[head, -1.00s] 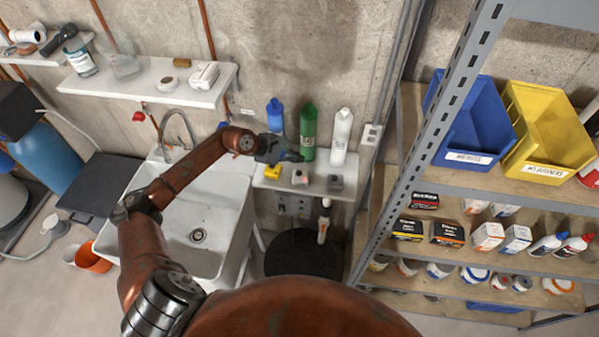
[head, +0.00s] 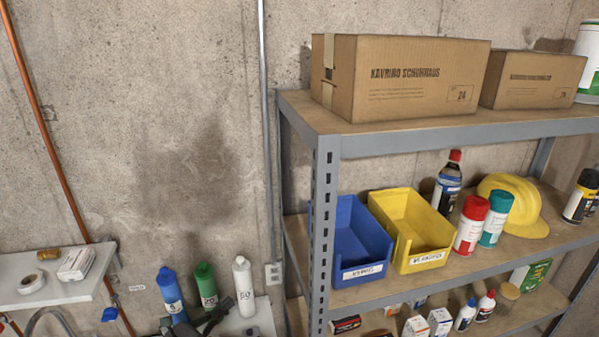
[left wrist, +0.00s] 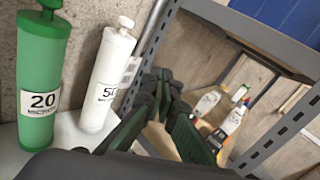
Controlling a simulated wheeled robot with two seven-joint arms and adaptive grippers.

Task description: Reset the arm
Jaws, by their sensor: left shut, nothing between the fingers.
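My left gripper (head: 208,324) shows at the bottom edge of the head view, dark and partly cut off, in front of the green bottle (head: 206,286). In the left wrist view its dark fingers (left wrist: 168,108) are together with nothing held. There the green bottle marked 20 (left wrist: 42,80) stands at the left and the white bottle marked 50 (left wrist: 106,80) stands nearer the fingers. The white bottle (head: 244,288) and a blue bottle (head: 172,292) also show in the head view. Most of my left arm is out of the picture. My right gripper is not in view.
A grey metal rack (head: 322,230) stands right of the bottles, with a blue bin (head: 358,240), a yellow bin (head: 412,225) and cardboard boxes (head: 405,75). A white wall shelf (head: 60,293) is at the left. Bare concrete wall lies above the bottles.

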